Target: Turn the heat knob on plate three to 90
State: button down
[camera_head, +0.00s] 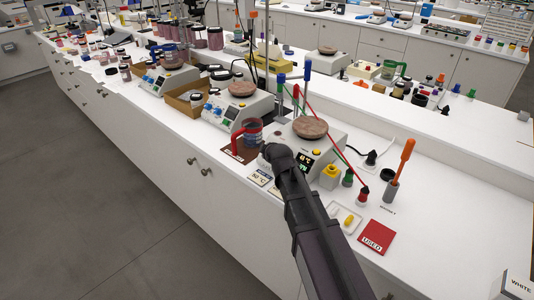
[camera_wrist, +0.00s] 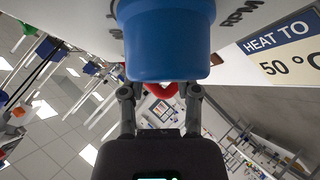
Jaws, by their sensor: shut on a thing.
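The nearest hot plate (camera_head: 330,148) is a white unit with a round brown top and a small lit display (camera_head: 303,159), too small to read surely. My gripper (camera_head: 277,153) is at its front face, in front of the left part. In the wrist view a blue knob (camera_wrist: 167,45) sits between my two fingers, and the gripper is shut on it. Printed letters "RPM" show beside the knob; its pointer mark and setting are not visible. In the head view my gripper hides the knob. A card (camera_wrist: 285,48) reads "HEAT TO 50 °C".
A red-handled beaker (camera_head: 250,133) stands on a dark mat just left of my gripper. Two more hot plates (camera_head: 225,115) (camera_head: 155,82) stand further left. The red card (camera_head: 376,237) lies flat.

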jog(key=shift+s, duration=0.1)
dwell(0.3)
jog(key=shift+c, duration=1.7)
grip_release()
jog(key=shift+r+n+g+p, duration=0.1)
jog(key=shift+n+g+p, duration=0.2)
jog(key=shift+p, duration=0.2)
